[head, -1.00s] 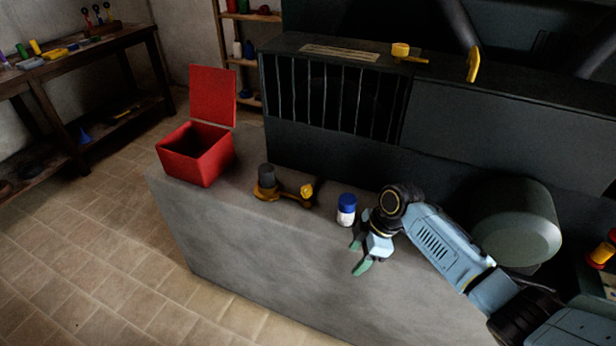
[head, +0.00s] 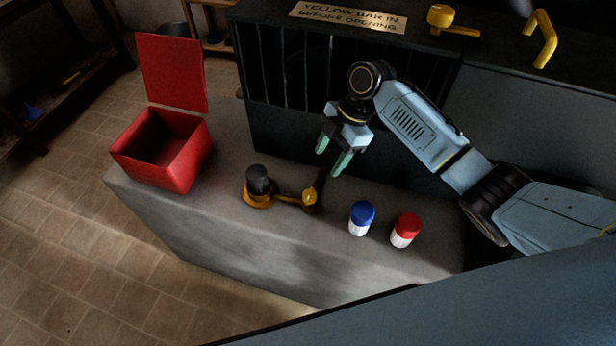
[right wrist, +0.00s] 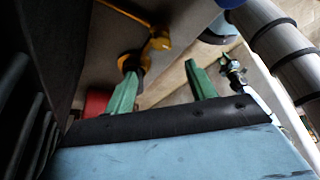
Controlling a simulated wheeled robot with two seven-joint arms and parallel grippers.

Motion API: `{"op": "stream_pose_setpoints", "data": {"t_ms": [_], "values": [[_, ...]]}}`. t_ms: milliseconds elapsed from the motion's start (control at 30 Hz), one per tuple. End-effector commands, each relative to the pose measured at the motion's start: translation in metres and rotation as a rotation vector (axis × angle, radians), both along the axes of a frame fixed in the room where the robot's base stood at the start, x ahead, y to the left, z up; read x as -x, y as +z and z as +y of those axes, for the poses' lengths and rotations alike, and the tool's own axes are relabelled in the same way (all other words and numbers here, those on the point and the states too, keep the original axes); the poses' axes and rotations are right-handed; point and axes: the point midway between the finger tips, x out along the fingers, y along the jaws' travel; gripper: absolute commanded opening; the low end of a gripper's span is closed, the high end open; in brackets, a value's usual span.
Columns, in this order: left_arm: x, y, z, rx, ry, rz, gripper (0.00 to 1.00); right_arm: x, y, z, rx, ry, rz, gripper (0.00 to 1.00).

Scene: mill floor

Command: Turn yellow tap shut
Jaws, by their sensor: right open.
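A yellow piece with a round head and short lever (head: 441,18), looking like a tap, sits on the dark cabinet's top edge. My right gripper (head: 333,160) is open and empty, fingers pointing down, in front of the barred opening, well below and left of that piece. In the right wrist view its two green fingers (right wrist: 165,82) are apart with nothing between them. Beyond them shows an orange-yellow fitting (right wrist: 158,40); in the head view it lies on the grey ledge with a yellow knob (head: 309,196) and a dark cylinder (head: 257,180). My left gripper is not seen.
An open red box (head: 180,165) stands at the ledge's left end. A blue-lidded jar (head: 362,218) and a red-lidded jar (head: 405,230) stand on the ledge (head: 300,255). A bent yellow bar (head: 545,40) and a sign (head: 348,16) are on the cabinet top.

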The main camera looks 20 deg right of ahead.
Motion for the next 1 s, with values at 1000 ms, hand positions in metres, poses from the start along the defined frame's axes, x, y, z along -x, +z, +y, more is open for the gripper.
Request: {"op": "stream_pose_setpoints", "data": {"t_ms": [1000], "values": [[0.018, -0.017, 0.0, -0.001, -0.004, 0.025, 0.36, 0.009, -0.111, 0.045, 0.001, -0.001, 0.0, 0.56]]}}
